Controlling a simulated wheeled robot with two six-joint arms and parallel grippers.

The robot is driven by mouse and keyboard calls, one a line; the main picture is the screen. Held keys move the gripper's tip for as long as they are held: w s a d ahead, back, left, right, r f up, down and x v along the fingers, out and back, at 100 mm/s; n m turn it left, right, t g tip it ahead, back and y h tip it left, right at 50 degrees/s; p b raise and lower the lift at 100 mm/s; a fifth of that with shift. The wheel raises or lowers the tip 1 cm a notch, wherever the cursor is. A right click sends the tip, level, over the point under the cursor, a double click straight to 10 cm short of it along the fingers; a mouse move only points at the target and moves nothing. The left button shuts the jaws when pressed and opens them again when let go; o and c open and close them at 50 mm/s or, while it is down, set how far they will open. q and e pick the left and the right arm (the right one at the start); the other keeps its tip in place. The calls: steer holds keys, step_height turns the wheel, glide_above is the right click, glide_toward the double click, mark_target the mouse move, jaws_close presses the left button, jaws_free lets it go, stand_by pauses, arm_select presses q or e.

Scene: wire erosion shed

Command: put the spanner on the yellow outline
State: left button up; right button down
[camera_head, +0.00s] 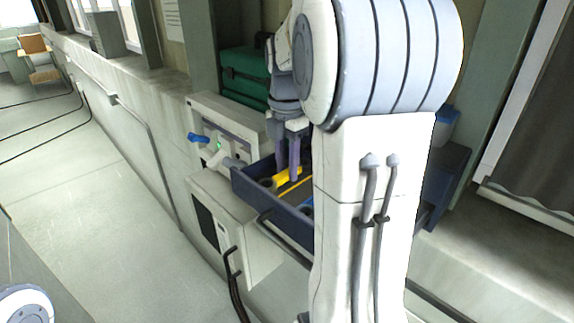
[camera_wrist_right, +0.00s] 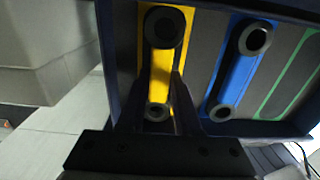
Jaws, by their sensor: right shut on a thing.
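The spanner (camera_wrist_right: 160,65) has a yellow handle and dark ring ends. It lies lengthwise over the yellow outline inside a dark blue tray; in the head view its yellow handle (camera_head: 287,175) shows partly behind my gripper. My right gripper (camera_wrist_right: 155,112) points down into the tray and is shut on the spanner, one finger on each side near its lower ring; it also shows in the head view (camera_head: 287,172). Whether the spanner touches the tray floor, I cannot tell. My left gripper is not in view.
Beside it, a blue spanner (camera_wrist_right: 236,70) with dark rings lies on a blue outline. A green outline (camera_wrist_right: 290,78) is bare. The tray wall (camera_head: 270,208) surrounds them. A green case (camera_head: 245,75) stands behind, and a white box with a blue lever (camera_head: 198,137) at left.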

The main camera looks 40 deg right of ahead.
mark_target(287, 172)
steer(key=shift+f, duration=0.15)
steer(key=shift+f, duration=0.1)
steer(key=shift+f, duration=0.1)
steer(key=c, duration=0.6)
jaws_free()
step_height(287, 172, up, 12)
steer(key=shift+r+b, duration=0.2)
steer(key=shift+b, duration=0.2)
